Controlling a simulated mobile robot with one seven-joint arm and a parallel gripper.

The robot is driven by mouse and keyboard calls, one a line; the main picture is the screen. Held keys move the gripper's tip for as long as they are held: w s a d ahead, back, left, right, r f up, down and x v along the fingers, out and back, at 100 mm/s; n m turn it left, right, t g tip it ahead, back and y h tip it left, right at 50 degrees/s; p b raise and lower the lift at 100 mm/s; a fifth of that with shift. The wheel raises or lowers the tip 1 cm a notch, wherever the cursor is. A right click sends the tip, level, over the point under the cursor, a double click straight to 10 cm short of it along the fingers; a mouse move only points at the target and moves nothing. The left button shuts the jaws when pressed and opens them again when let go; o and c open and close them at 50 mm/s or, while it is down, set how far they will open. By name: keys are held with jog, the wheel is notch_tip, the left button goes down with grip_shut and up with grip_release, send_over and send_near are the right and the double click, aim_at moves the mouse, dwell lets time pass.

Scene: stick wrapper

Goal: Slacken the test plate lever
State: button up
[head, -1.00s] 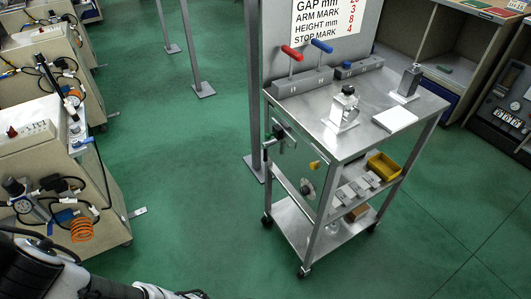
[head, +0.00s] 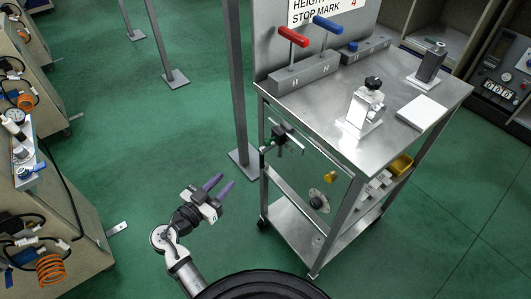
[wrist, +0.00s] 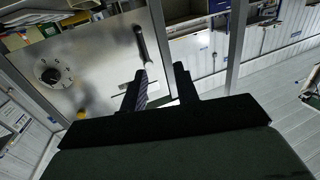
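The metal side plate (head: 300,165) of the cart faces my arm. It carries a dark lever-like fitting (head: 285,138) near its upper left, a yellow knob (head: 330,176) and a round dial (head: 318,199). In the wrist view the plate (wrist: 95,60) shows the dial (wrist: 50,75) at left and a dark bar-shaped handle (wrist: 142,45) just beyond my fingers. My gripper (head: 219,186) is to the left of the plate, apart from the lever and a little lower in the picture.
On the cart top (head: 395,135) stand a red-handled lever (head: 293,36), a blue-handled lever (head: 327,25), a clamp-like device (head: 365,105) and a white pad (head: 421,112). A grey post (head: 236,90) rises behind my gripper.

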aim_at(262, 161)
jog(key=shift+m+g+h, duration=0.3)
jog(key=shift+m+h, duration=0.2)
jog(key=shift+h, duration=0.2)
jog(key=p+x, duration=0.1)
jog(key=x, duration=0.4)
jog(key=s+d+p+x, duration=0.1)
jog(key=x, duration=0.3)
jog(key=f+x, duration=0.1)
jog(key=x, duration=0.4)
jog(key=shift+s+d+f+p, duration=0.1)
jog(key=shift+d+p, duration=0.3)
jog(key=shift+d, duration=0.2)
grip_shut()
